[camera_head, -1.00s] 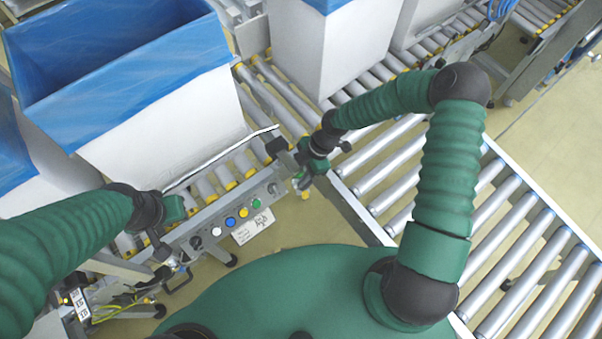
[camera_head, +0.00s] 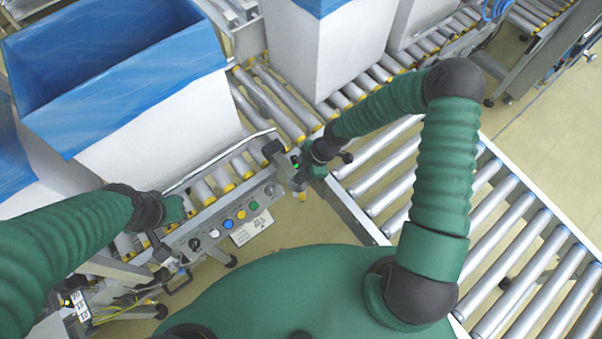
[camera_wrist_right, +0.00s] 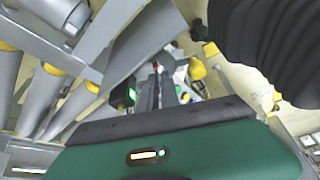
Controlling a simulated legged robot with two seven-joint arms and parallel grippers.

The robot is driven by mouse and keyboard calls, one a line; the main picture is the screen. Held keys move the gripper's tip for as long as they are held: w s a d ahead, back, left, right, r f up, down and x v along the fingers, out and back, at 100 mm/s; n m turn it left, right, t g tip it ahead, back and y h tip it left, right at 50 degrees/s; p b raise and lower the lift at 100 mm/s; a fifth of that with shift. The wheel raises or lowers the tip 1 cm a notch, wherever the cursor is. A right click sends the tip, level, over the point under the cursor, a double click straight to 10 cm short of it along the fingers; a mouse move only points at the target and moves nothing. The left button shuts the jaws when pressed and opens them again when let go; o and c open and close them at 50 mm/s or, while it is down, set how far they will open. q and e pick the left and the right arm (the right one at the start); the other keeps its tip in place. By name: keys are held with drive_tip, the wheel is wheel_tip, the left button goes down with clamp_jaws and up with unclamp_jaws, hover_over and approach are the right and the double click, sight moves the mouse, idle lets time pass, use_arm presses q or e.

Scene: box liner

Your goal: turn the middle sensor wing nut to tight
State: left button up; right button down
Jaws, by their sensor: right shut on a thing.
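My right gripper (camera_head: 298,180) is at the right end of the conveyor's side rail, pointing down beside a dark sensor block (camera_head: 272,148). It is shut on a small part there, which I take to be the middle sensor wing nut; the fingers hide it. In the right wrist view the narrow fingers (camera_wrist_right: 155,92) reach in beside a dark block with a green light (camera_wrist_right: 131,94). The nut's angle cannot be made out. My left gripper (camera_head: 172,262) hangs by the rail's left end; its jaws are too small to read.
A button panel (camera_head: 227,224) with coloured buttons and a white label lies left of my right gripper. A white box with blue liner (camera_head: 150,130) stands behind the rail. Another white box (camera_head: 320,55) stands on the far rollers. A roller conveyor (camera_head: 520,240) lies to the right.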

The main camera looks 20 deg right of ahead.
drive_tip(key=shift+w+a+r, duration=0.1)
drive_tip(key=shift+a, duration=0.05)
drive_tip(key=c, duration=1.6)
unclamp_jaws()
drive_tip(key=p+v, duration=0.3)
drive_tip(key=v, duration=1.3)
drive_tip(key=shift+r, duration=0.35)
